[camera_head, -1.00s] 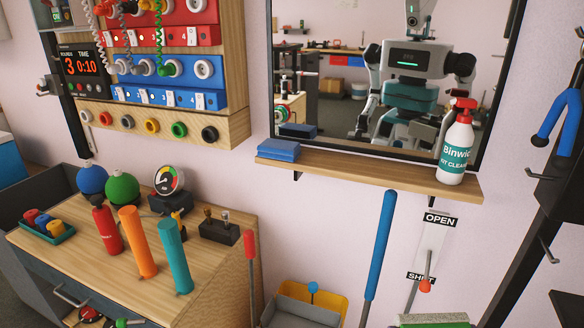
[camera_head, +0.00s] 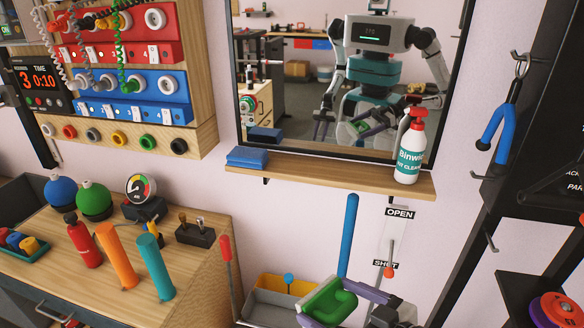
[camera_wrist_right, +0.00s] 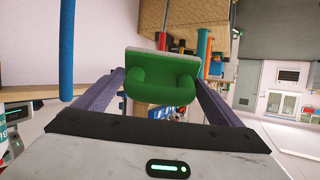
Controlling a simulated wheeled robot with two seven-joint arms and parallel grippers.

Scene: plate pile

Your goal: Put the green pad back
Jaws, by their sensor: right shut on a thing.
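The green pad (camera_head: 331,303), a green block with a raised loop handle and a pale grey backing, is at the bottom centre of the head view. My right gripper (camera_head: 328,298) is shut on it, its purple fingers on either side. The pad also shows in the right wrist view (camera_wrist_right: 163,84), between the two fingers of the right gripper (camera_wrist_right: 160,80), with its handle toward the camera. It is held in the air, in front of the wall below the shelf. My left gripper shows only as part of my reflection in the mirror.
A blue pole (camera_head: 348,235), a lever (camera_head: 390,258) and a bin with yellow (camera_head: 300,286) stand close by. The workbench (camera_head: 120,270) is at left.

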